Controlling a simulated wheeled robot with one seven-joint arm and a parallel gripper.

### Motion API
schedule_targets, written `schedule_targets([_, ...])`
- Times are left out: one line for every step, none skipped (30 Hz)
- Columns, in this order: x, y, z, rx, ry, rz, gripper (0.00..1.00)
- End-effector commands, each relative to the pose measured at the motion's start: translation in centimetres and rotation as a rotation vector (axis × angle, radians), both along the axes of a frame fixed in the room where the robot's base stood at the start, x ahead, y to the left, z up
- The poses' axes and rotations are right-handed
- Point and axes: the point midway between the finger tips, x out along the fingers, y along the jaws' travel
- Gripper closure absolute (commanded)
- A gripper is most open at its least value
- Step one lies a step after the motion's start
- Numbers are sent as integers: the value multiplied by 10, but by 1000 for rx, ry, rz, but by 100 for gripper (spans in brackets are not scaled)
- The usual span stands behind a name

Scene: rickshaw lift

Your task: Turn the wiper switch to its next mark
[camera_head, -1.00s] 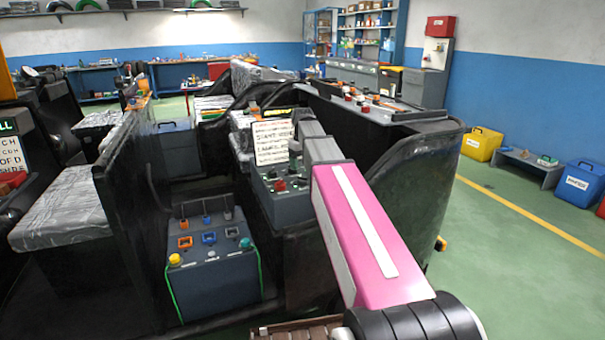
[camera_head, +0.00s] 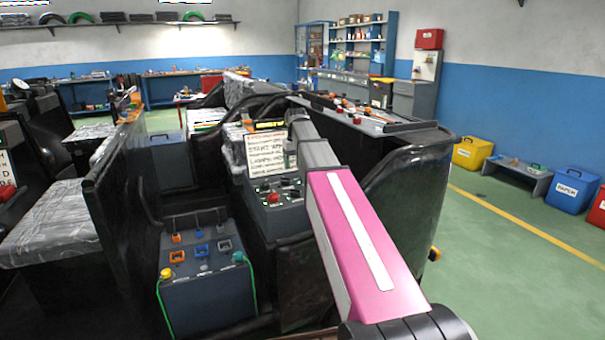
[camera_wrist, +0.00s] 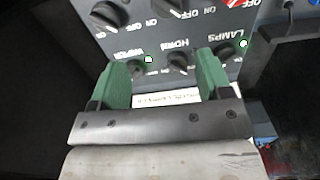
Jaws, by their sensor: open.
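The dark switch panel (camera_wrist: 215,20) fills the top of the wrist view, with black knobs and OFF and ON marks. The WIPER label (camera_wrist: 124,53) is at left, beside HORN and LAMPS. A small knob (camera_wrist: 138,69) just below the WIPER label is partly hidden by the left finger; which knob the label belongs to is unclear. My gripper (camera_wrist: 162,65) is open and empty, its green fingers well apart over the panel's lower row. The HORN knob (camera_wrist: 178,62) shows between the fingertips. In the head view my gripper (camera_head: 290,150) is above the small console (camera_head: 283,210).
A white lettered card (camera_head: 264,160) stands directly behind the console. A grey box with coloured switches (camera_head: 205,290) stands at lower left of it. A high black side panel (camera_head: 405,200) rises on the right. Open green floor (camera_head: 500,260) lies beyond it.

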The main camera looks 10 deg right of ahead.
Motion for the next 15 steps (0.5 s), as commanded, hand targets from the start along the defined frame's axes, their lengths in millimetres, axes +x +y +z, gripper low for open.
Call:
schedule_targets([13,-4,1,0,0,-87,29])
schedule_targets([18,-7,1,0,0,-146,29])
schedule_targets([25,-10,1,0,0,-224,29])
schedule_targets([30,-13,1,0,0,-284,29])
schedule_targets([35,-15,1,0,0,-343,29])
schedule_targets([42,-19,2,0,0,-422,29])
schedule_targets([47,-22,2,0,0,-482,29])
schedule_targets([52,-24,2,0,0,-541,29])
schedule_targets([58,-28,2,0,0,-619,29])
schedule_targets([63,-31,2,0,0,-678,29])
schedule_targets([68,-33,2,0,0,-737,29])
schedule_targets([74,-37,2,0,0,-815,29])
schedule_targets([79,-39,2,0,0,-873,29])
schedule_targets([83,-42,1,0,0,-927,29])
schedule_targets([89,-45,1,0,0,-998,29])
